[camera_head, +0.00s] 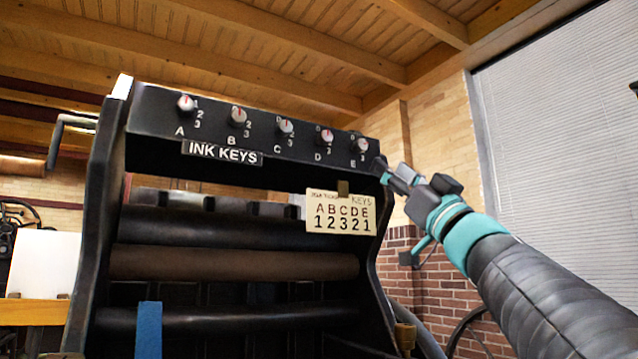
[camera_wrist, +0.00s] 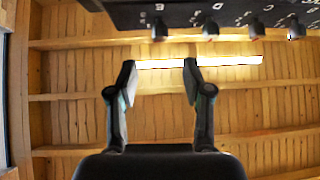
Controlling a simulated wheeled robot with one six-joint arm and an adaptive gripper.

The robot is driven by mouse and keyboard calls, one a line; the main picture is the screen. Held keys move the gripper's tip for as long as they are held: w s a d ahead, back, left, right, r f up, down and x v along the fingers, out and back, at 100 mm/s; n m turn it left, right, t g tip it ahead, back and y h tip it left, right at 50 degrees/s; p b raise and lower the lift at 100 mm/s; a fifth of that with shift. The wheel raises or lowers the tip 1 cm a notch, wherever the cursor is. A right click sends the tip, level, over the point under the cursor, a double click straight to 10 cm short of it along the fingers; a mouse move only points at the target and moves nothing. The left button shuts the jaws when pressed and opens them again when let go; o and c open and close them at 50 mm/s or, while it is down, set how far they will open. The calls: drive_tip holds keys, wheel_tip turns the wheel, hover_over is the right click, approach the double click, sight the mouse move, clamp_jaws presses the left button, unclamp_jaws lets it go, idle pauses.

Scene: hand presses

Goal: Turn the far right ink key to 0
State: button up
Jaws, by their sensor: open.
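The far right ink key, E (camera_head: 362,145), is a pale round knob on the black press panel, with a red mark that seems to point roughly upward; its exact setting is too small to read. Digits stand around it. My gripper (camera_head: 383,170) is just below and right of this knob, apart from it. In the wrist view my gripper (camera_wrist: 160,67) is open with nothing between its fingers. The leftmost knob (camera_wrist: 160,29) there, likely key E, is beyond the fingertips at the top edge.
Keys A (camera_head: 186,103), B (camera_head: 238,115), C (camera_head: 286,127) and D (camera_head: 327,137) run left of E along the panel. A card (camera_head: 341,212) below reads ABCDE over 12321. The press's right side frame (camera_head: 376,270) is close under my gripper. Open room is to the right.

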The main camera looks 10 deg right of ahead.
sight(363, 145)
drive_tip(key=p+x, duration=0.2)
drive_tip(key=x, duration=0.7)
drive_tip(key=shift+a+r, duration=0.15)
